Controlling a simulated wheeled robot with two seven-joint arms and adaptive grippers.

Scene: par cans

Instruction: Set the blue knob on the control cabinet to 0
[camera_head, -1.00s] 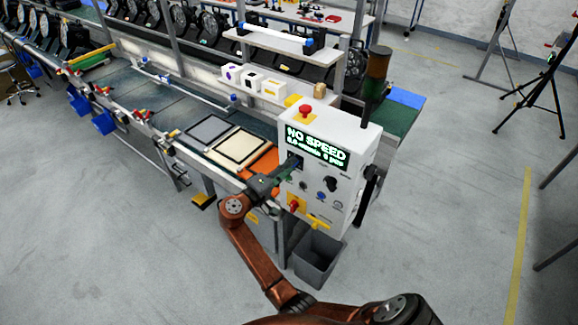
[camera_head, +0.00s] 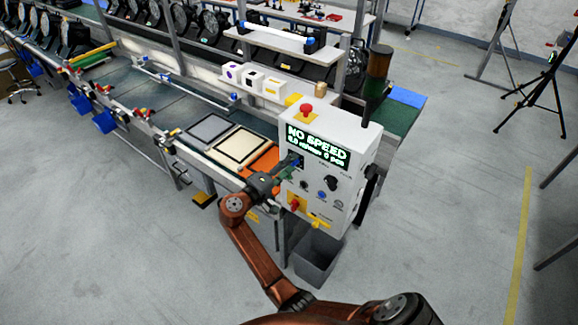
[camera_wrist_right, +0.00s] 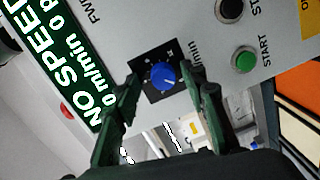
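The control cabinet (camera_head: 330,160) is a white box whose green display (camera_head: 318,146) reads "NO SPEED". The blue knob (camera_wrist_right: 163,75) sits on a black square dial plate on the panel in the right wrist view. The dial marks are too small to read. My left gripper is out of view.
A green START button (camera_wrist_right: 244,60) and a black button (camera_wrist_right: 230,9) are near the knob. A red mushroom button (camera_head: 306,110) tops the cabinet. A grey bin (camera_head: 318,262) stands below. The conveyor line (camera_head: 175,105) extends left; open floor lies right.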

